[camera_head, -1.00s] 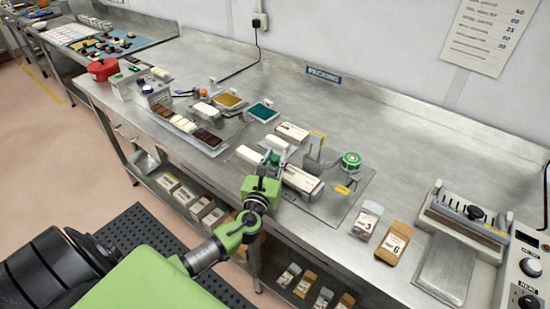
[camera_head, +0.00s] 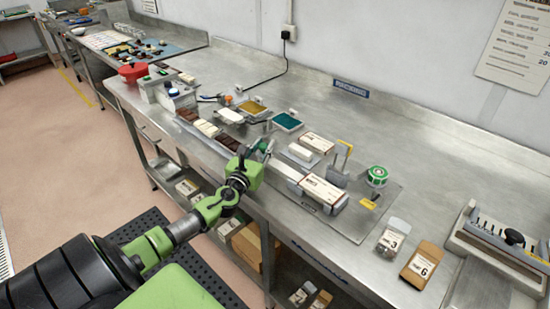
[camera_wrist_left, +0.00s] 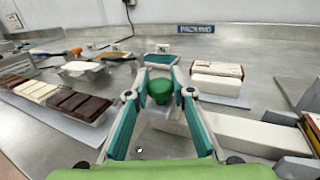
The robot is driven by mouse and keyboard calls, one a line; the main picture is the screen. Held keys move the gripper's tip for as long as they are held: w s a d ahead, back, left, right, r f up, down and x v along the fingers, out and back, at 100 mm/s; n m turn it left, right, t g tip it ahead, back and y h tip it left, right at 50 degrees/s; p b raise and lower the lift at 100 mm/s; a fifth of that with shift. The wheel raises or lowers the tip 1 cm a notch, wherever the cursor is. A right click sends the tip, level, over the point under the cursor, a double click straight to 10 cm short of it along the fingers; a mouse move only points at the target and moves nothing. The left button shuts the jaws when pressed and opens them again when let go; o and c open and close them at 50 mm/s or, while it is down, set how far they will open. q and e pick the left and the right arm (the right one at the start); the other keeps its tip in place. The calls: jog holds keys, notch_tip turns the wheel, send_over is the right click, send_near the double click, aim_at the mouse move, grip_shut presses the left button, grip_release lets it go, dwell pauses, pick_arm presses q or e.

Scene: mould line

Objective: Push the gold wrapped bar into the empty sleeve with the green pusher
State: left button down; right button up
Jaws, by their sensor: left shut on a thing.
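My left gripper (camera_head: 263,150) is shut on the green pusher (camera_wrist_left: 160,88), whose round knob shows between the teal fingers in the wrist view. The gripper is at the left end of a long pale bar (camera_head: 286,170), on the near side of the packing plate. The bar looks white, with no gold visible; it also shows in the wrist view (camera_wrist_left: 250,133). A printed white sleeve (camera_head: 323,190) lies to its right, in line with it. The sleeve's opening is hidden, so I cannot tell whether it is empty. My right gripper is not in view.
A second pale bar (camera_head: 299,152) and sleeve (camera_head: 318,142) lie behind. A green tape roll (camera_head: 377,175) stands right, beyond it two labelled packs (camera_head: 393,235) (camera_head: 421,262) and a sealer (camera_head: 500,238). Chocolate bars (camera_head: 208,128) lie left.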

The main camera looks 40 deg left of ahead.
pick_arm(q)
jog(key=shift+a+r, duration=0.1)
jog(key=shift+a, duration=0.3)
jog(key=c, duration=2)
grip_release()
jog(key=shift+o, duration=1.1)
jog(key=shift+a, duration=0.2)
jog(key=shift+d, duration=0.15)
jog(key=shift+s+d, duration=0.1)
jog(key=shift+s, duration=0.2)
jog(key=v, duration=1.1)
jog(key=shift+s, duration=0.1)
